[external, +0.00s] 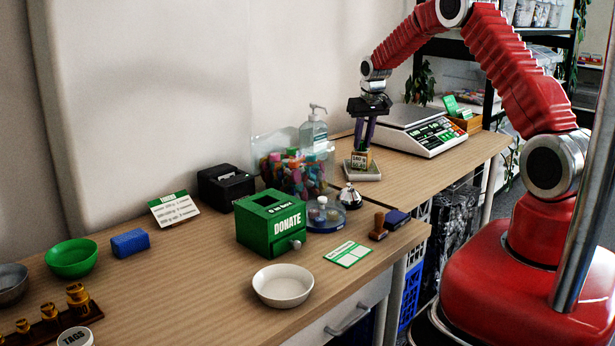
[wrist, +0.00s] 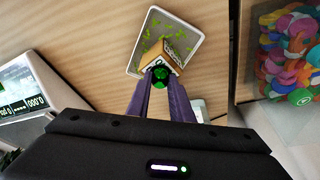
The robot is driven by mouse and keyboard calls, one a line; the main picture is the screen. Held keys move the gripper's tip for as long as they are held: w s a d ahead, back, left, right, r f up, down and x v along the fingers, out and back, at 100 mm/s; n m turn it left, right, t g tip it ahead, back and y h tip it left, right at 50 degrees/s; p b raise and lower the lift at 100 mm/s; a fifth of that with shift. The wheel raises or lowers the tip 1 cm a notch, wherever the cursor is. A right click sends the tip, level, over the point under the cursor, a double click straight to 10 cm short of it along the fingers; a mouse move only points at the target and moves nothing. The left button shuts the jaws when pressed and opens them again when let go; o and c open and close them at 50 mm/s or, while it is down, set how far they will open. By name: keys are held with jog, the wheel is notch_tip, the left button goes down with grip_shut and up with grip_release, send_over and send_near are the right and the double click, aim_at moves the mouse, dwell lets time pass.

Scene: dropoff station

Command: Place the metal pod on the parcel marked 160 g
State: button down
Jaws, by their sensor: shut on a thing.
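My gripper (external: 363,148) points down over a shallow pale tray (external: 362,175) at the back of the table. Its purple fingers are shut on a small round green and dark thing (wrist: 160,76); I cannot tell from its look whether this is the metal pod. A brown box-shaped parcel (wrist: 178,54) sits in the tray (wrist: 192,32) among green bits, right by the fingertips. In the external view the parcel (external: 361,161) carries a weight label, too small to read surely. The held thing overlaps the parcel's edge in the wrist view; contact is unclear.
A silver bell (external: 349,196) stands just in front of the tray. A bin of colourful pieces (external: 290,172) and a pump bottle (external: 313,132) stand left of it, a scale (external: 425,130) to the right. A green donate box (external: 270,223) and white bowl (external: 283,285) are nearer.

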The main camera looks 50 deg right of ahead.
jog(key=c, duration=1.6)
grip_release()
jog(key=shift+o, duration=0.2)
jog(key=v, duration=1.2)
